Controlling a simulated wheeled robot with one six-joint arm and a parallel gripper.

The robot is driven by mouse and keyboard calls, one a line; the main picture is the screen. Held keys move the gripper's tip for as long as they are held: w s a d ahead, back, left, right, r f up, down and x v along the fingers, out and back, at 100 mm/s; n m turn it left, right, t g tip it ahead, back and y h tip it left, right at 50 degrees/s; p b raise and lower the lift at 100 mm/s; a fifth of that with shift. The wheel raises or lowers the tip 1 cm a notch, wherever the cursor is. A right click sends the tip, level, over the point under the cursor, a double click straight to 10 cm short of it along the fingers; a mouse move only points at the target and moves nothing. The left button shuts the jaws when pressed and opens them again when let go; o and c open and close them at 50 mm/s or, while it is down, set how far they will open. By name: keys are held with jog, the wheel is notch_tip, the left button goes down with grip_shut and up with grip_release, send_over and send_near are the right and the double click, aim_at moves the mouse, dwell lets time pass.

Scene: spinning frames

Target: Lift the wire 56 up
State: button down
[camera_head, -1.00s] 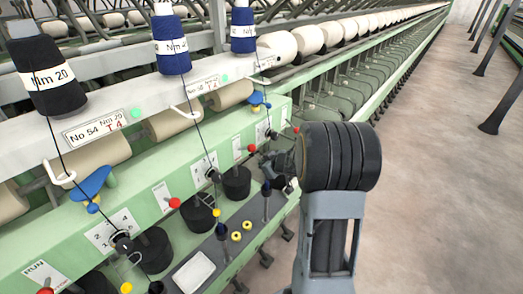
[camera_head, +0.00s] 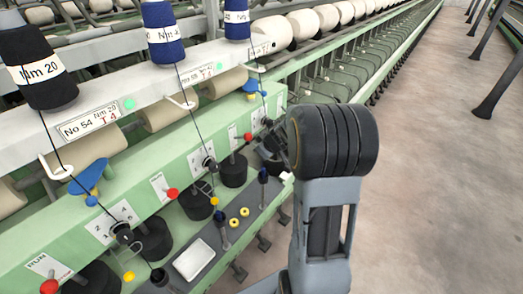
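Several dark wires run down from bobbins to the green machine. The rightmost wire (camera_head: 259,73) drops from the blue bobbin (camera_head: 237,18) past a blue guide to a small dark eyelet. I take it as wire 56, because the plate at the left bobbin reads No 54; its own label is too small to read. My gripper (camera_head: 274,148) is dark and small, close to the lower end of that wire, at the left of my arm's large black joint. The joint hides part of it. I cannot tell whether it touches the wire or is open.
The green front panel (camera_head: 140,205) has red knobs (camera_head: 171,194) and black cylinders. A grey shelf (camera_head: 205,248) below carries a white tray (camera_head: 194,259) and yellow rings. White bobbins run along the back. The concrete floor (camera_head: 430,180) at right is clear.

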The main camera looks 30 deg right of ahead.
jog(key=shift+s+f, duration=0.2)
jog(key=shift+f, duration=0.15)
jog(key=c, duration=1.2)
grip_release()
jog(key=shift+s+d+r, duration=0.1)
jog(key=shift+d+r, duration=0.05)
jog(key=shift+d, duration=0.1)
jog(key=shift+c, duration=0.2)
jog(key=shift+o, duration=0.6)
jog(key=shift+a, duration=0.15)
jog(key=shift+r, duration=0.15)
jog(key=v, duration=1.3)
jog(key=shift+r, duration=0.25)
